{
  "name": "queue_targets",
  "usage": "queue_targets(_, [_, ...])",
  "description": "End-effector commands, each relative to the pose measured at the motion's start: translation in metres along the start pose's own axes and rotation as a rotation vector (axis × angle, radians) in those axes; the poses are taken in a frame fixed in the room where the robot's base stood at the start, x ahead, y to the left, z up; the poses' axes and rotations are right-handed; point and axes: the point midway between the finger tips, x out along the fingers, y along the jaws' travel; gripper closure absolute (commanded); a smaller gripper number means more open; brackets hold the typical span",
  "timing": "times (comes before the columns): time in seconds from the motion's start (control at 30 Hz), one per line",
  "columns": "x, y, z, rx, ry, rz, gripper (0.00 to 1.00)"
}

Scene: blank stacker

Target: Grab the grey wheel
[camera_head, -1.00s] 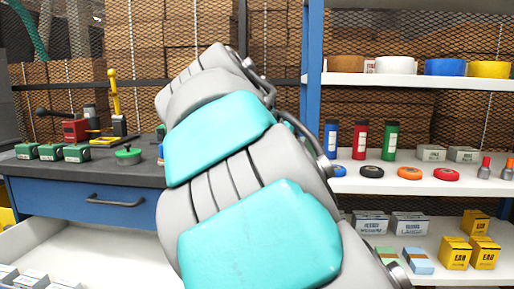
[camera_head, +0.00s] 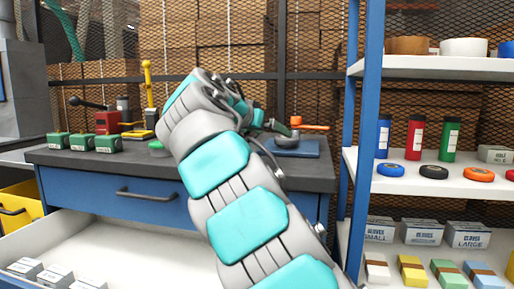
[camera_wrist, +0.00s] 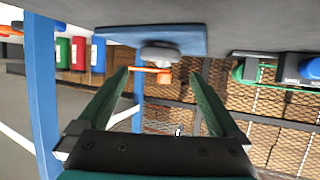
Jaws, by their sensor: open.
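A grey round piece (camera_head: 286,142), which looks like the grey wheel, sits on a blue plate (camera_head: 308,150) on the dark workbench top. An orange bar-like part (camera_head: 312,127) shows just above it. In the wrist view, which is turned over, the grey piece (camera_wrist: 162,54) lies against the blue plate (camera_wrist: 120,42), with the orange part (camera_wrist: 150,70) beside it. My gripper (camera_wrist: 160,74) is open with nothing between its dark green fingers. It points toward the grey piece and appears apart from it. In the head view my gripper (camera_head: 283,128) is small and partly hidden by my arm.
Left on the bench (camera_head: 318,176) stand green boxes (camera_head: 96,142), a red device (camera_head: 108,122) and a green round piece (camera_head: 158,148). An open drawer (camera_head: 110,245) is below. A blue-framed shelf (camera_head: 365,130) with bottles and coloured discs stands close on the right.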

Motion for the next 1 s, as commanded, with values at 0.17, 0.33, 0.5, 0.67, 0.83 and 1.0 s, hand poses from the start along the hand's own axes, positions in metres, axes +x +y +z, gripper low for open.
queue_targets(0.17, [0.016, 0.001, -0.001, 0.003, 0.003, 0.002, 0.0])
queue_targets(0.33, [0.031, 0.002, -0.002, 0.004, 0.003, 0.004, 0.0])
queue_targets(0.5, [0.045, 0.003, -0.003, 0.004, 0.003, 0.004, 0.0])
queue_targets(0.67, [0.07, 0.004, -0.004, 0.004, 0.003, 0.002, 0.0])
queue_targets(0.83, [0.082, 0.003, -0.003, 0.003, 0.003, 0.001, 0.0])
queue_targets(1.0, [0.081, 0.003, -0.004, 0.003, 0.004, 0.001, 0.01])
